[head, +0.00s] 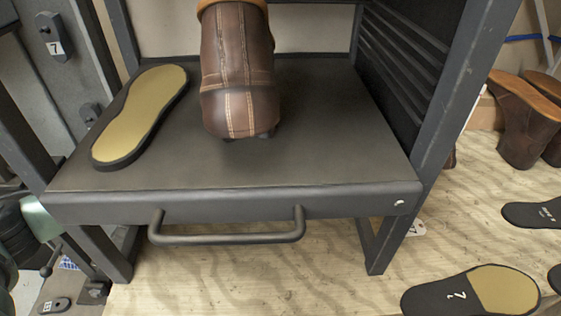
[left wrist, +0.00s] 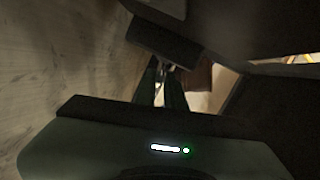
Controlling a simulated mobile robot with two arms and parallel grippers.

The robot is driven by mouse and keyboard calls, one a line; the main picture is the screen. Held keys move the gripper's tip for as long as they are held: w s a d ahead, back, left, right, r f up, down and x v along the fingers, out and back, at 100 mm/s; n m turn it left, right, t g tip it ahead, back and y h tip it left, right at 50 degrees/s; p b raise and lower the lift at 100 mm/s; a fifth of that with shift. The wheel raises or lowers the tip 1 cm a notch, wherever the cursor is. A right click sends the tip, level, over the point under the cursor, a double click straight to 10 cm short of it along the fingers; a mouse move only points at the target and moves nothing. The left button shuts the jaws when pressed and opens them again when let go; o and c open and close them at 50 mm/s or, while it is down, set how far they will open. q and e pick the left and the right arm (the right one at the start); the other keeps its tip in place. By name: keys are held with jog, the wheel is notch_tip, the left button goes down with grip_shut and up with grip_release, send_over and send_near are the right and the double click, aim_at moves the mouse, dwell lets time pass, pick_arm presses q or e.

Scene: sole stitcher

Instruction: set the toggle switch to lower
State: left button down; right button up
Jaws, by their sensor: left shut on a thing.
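In the left wrist view, my left gripper (left wrist: 168,72) reaches away from the camera with two dark, narrow fingers. It is shut on a small, thin piece at the edge of a dark block (left wrist: 165,38), which appears to be the toggle switch. The picture is dim there, so I cannot tell the switch's position. My left fingertips and my right gripper do not show in the head view.
A dark metal shelf (head: 300,165) with a bar handle (head: 228,238) holds a brown boot (head: 238,70) and a tan-topped sole (head: 140,112). Dark frame posts flank it. On the wooden surface at right lie several soles, one marked 7 (head: 470,291), and brown boots (head: 524,120).

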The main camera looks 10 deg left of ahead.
pick_arm(q)
jog(key=shift+s+f+m+t+b, duration=0.15)
jog(key=shift+f+m+t+b, duration=0.15)
jog(key=shift+f+m+b, duration=0.65)
jog(key=shift+r+m+t+b, duration=0.35)
jog(key=shift+m+t+b, duration=0.1)
jog(key=shift+b, duration=0.1)
jog(key=shift+r, duration=0.1)
jog(key=c, duration=1.5)
grip_release()
jog(key=shift+d+h, duration=0.1)
jog(key=shift+h, duration=0.2)
jog(key=b+v, duration=0.3)
jog(key=v, duration=0.4)
jog(key=shift+a+b, duration=0.35)
jog(key=shift+a, duration=0.05)
jog(key=shift+r, duration=0.1)
